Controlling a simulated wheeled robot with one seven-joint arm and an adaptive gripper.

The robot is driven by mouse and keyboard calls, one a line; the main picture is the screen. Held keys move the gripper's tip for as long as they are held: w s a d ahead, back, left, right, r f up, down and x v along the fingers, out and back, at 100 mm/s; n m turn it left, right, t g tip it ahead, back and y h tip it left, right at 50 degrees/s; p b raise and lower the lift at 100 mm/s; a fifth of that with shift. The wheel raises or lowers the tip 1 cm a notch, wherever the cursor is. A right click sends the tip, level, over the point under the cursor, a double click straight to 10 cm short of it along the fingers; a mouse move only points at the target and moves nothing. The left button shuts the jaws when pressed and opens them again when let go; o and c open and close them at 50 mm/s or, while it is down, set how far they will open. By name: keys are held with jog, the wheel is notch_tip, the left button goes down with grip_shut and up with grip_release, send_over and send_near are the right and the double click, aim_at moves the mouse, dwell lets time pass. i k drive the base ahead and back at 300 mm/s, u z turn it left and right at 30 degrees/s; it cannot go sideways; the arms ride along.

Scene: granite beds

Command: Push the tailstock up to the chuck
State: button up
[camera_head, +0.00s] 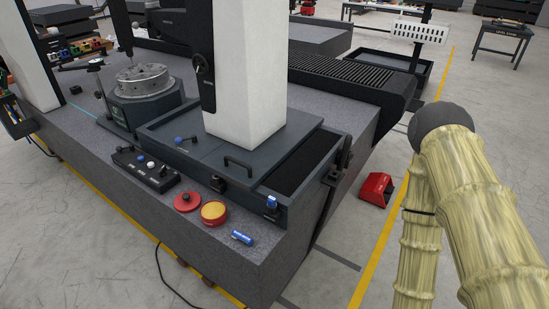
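A round metal disc with holes, which looks like the chuck (143,80), sits on a dark base (148,108) at the left of the granite bed. To its right, a dark carriage plate (190,150) with a black handle (238,167) carries a tall white column (245,100). No part is plainly recognisable as the tailstock; I cannot tell whether this carriage is it. A clear gap separates the carriage's white column from the disc. My arm, in a pale yellow ribbed cover, shows at the right. My gripper is not in view.
On the bed's front ledge are a black control box (146,171), a red button (188,202), a yellow disc (214,212) and a small blue cylinder (242,238). A red pedal (375,189) lies on the floor. Black bellows (345,78) run behind. The front floor is mostly clear.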

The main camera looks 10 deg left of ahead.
aim_at(248, 128)
jog(key=z, duration=0.7)
jog(key=i, duration=0.9)
jog(key=u, duration=0.4)
